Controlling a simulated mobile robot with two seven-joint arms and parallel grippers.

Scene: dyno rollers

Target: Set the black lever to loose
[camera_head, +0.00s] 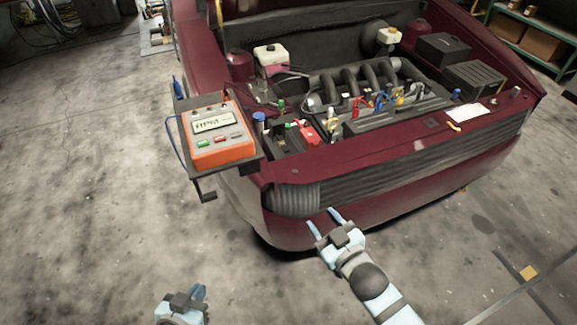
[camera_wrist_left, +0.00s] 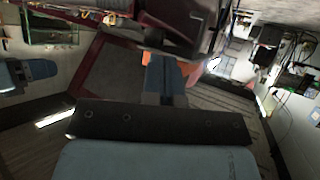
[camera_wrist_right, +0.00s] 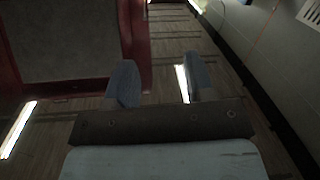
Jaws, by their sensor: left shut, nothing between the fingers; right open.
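I cannot make out the black lever for certain. A dark bracket-like part (camera_head: 203,192) hangs below the front edge of the black tray (camera_head: 247,157) at the car's left side; I cannot tell whether it is the lever or how it is set. My left gripper (camera_head: 199,290) is low at the bottom of the head view, away from the car, shut and empty; its closed fingers show in the left wrist view (camera_wrist_left: 165,75). My right gripper (camera_head: 322,220) is open and empty in front of the car's bumper; its spread fingers show in the right wrist view (camera_wrist_right: 160,78).
An orange RPM meter (camera_head: 219,150) sits on the tray. The dark red car (camera_head: 390,185) has its hood up, with several coloured clips and caps around the engine (camera_head: 365,85). A green shelf (camera_head: 545,50) stands at the back right. The floor (camera_head: 90,180) at left is clear.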

